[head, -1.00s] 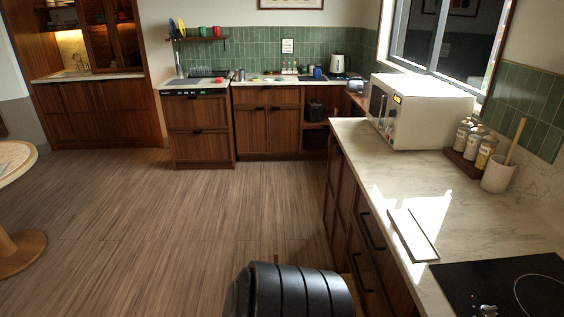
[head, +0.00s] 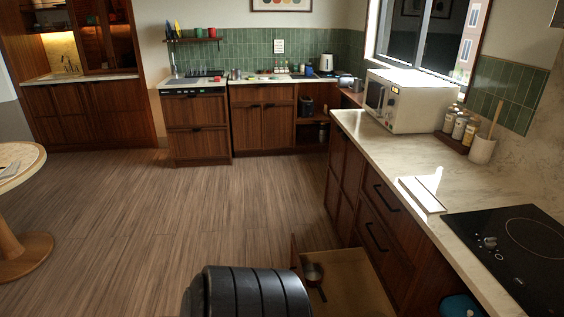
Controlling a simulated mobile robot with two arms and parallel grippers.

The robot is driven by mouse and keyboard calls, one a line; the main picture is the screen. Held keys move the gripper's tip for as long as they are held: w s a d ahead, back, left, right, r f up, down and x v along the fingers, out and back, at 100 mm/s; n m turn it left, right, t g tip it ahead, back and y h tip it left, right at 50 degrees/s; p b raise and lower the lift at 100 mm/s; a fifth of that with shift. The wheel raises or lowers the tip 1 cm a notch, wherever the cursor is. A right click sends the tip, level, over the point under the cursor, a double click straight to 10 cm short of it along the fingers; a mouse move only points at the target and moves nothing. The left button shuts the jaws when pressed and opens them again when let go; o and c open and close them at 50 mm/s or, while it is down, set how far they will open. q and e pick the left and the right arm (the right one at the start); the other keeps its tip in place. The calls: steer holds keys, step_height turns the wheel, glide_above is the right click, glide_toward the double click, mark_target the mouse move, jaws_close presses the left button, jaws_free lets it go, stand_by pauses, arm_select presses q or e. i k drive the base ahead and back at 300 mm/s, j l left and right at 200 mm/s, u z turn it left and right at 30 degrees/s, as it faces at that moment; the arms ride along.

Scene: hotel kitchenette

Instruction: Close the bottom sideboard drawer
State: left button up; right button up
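A low wooden drawer (head: 350,270) stands pulled out from the right-hand cabinet run (head: 372,222), below the fronts with black handles. Its light-coloured inside is visible, and a small metal pan (head: 313,273) with a dark handle lies in its left part. The drawer's near end is cut off by the bottom of the view. My own black ribbed arm part covers the floor just left of it. Neither gripper shows in the head view, so their places relative to the drawer cannot be seen.
The marble counter above holds a white microwave (head: 408,100), several jars and a black cooktop (head: 518,250). A teal object (head: 460,306) shows at the bottom right. A round table (head: 18,165) stands at the left. The wooden floor (head: 190,215) between is clear.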

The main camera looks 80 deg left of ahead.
mark_target(351, 286)
steer(key=u, duration=2)
